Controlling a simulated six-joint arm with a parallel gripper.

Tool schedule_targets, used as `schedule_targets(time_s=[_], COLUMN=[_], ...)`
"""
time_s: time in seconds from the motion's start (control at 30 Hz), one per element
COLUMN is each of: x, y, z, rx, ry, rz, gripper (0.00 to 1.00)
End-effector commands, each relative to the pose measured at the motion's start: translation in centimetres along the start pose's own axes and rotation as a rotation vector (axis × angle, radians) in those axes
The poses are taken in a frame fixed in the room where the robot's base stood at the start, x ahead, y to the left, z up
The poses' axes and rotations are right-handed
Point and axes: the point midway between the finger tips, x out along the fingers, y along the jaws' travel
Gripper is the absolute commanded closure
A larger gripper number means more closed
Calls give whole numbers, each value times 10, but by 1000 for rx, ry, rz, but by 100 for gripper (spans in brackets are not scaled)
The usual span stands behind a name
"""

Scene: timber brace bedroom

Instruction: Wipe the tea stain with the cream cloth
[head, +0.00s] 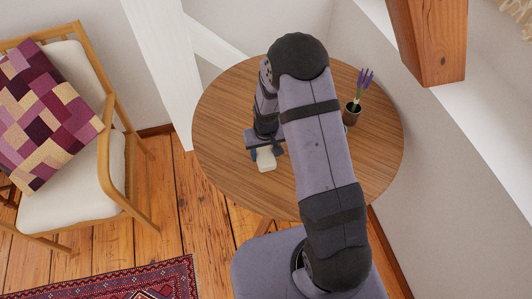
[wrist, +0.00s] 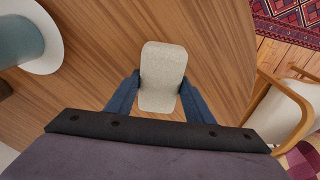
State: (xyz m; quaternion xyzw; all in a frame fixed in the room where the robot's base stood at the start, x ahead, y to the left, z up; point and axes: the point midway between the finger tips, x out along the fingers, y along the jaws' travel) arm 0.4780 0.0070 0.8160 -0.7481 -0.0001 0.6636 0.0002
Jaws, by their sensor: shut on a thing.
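The cream cloth (head: 266,161) is a small pale pad at the left-middle of the round wooden table. It also shows in the wrist view (wrist: 162,72), between the two blue fingers. My gripper (head: 264,152) is shut on the cloth, one finger along each side of it; the fingers show in the wrist view (wrist: 158,92). The cloth is low over the wood; I cannot tell whether it touches the top. No tea stain shows in either view; my arm and the cloth cover part of the table.
The round table (head: 222,120) has bare wood at its left. A lavender pot (head: 352,113) stands at its right. A teal cup (wrist: 16,42) on a white saucer (wrist: 50,50) is at the wrist view's left. A cushioned chair (head: 70,185) and red rug (head: 120,285) lie beyond the table.

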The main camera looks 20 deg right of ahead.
Motion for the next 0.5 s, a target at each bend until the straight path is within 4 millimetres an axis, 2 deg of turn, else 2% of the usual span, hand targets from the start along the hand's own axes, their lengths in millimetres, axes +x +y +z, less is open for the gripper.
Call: schedule_targets(time_s=[0.03,0.1,0.5], x=[-9,-16,-48], y=[0,0,0], z=[-2,-3,-7], rx=[0,0,0], ry=[2,2,3], rz=[0,0,0], gripper=[73,73,73])
